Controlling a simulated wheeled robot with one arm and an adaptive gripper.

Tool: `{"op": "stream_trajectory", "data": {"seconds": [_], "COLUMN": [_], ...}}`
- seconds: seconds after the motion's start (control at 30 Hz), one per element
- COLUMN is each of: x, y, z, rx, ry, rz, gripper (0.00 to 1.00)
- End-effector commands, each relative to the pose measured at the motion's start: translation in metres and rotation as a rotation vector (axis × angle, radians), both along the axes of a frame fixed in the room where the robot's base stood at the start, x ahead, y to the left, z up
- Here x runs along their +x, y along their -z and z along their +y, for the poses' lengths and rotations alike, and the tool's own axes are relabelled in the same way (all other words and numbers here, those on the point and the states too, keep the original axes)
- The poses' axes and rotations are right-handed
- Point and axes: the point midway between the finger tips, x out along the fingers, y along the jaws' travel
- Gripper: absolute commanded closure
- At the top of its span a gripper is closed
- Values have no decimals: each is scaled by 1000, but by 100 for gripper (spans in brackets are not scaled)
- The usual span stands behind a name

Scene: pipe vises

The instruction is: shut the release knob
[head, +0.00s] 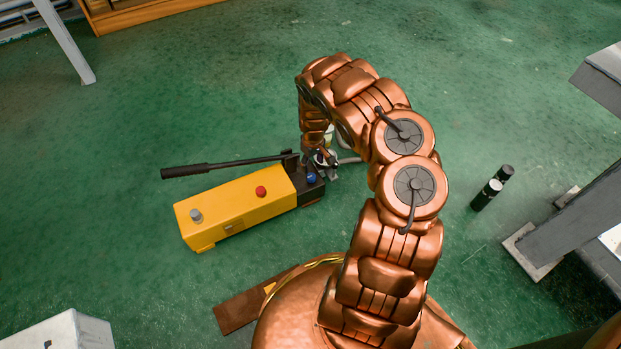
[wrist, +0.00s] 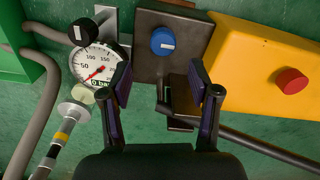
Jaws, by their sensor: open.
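A yellow pump unit (head: 235,207) with a black end block (head: 312,192) stands on the green floor. A blue knob (head: 311,177) sits on that block; in the wrist view the blue knob (wrist: 163,41) shows a short white mark lying about level. A black knob (wrist: 83,32) with a white mark sits beside a round gauge (wrist: 98,62), whose red needle is near 0 bar. I cannot tell which knob is the release knob. My gripper (wrist: 164,88) is open and empty, its fingers apart below the blue knob in the wrist picture. In the head view my arm partly hides the gauge area.
A red button (head: 261,190) and a grey knob (head: 196,215) are on the yellow body. A long black lever (head: 220,165) runs alongside it. A grey hose (wrist: 40,110) curves at the wrist view's left.

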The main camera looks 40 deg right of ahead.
Motion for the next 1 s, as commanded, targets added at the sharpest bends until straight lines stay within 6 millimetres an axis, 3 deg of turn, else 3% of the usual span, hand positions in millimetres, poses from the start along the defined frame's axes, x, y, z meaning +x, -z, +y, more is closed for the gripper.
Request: {"op": "stream_trajectory", "data": {"seconds": [0.2,0.4,0.83,1.0], "x": [-1,-1,-1,-1], "y": [38,60,67,67], "z": [1,1,1,1], "rx": [4,2,1,1], "ry": [0,1,0,0], "rz": [1,1,2,3], "gripper": [39,39,39,54]}}
